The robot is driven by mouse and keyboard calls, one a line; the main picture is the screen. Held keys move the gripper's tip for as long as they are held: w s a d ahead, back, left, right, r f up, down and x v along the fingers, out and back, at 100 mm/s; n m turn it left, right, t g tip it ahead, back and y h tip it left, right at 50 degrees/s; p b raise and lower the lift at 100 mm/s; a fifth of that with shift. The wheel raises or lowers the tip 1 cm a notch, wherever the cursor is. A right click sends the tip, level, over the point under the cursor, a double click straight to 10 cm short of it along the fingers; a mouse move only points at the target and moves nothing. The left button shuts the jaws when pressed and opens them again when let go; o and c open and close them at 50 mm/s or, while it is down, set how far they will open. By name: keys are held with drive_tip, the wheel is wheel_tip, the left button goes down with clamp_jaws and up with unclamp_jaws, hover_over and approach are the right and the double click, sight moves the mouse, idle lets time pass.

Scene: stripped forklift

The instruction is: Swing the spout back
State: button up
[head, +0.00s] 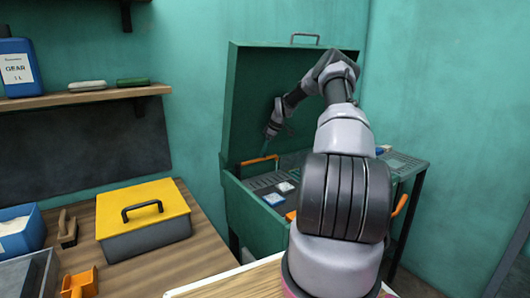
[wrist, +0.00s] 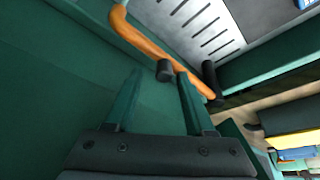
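The spout (wrist: 145,42) is an orange curved bar with a dark round knob (wrist: 165,71) on it and a black end at the right. In the head view the orange spout (head: 260,160) lies across the back of the open green parts washer (head: 238,190), below its raised lid (head: 255,95). My gripper (wrist: 159,74) is open, with its two fingers apart and nothing held. The knob is just beyond the fingertips, nearer the right one; I cannot tell whether they touch. In the head view my gripper (head: 270,131) is just above the spout, in front of the lid.
Two small blue-and-white items (head: 280,194) lie in the washer. An orange handle (head: 399,206) is at its right side. A wooden bench (head: 210,245) at left holds a yellow-lidded box (head: 150,205) and a blue bin (head: 20,232). A shelf (head: 80,98) is above.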

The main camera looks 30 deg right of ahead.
drive_tip(key=shift+s, duration=0.1)
drive_tip(key=v, duration=1)
drive_tip(key=shift+r, duration=0.35)
drive_tip(key=shift+d, duration=0.15)
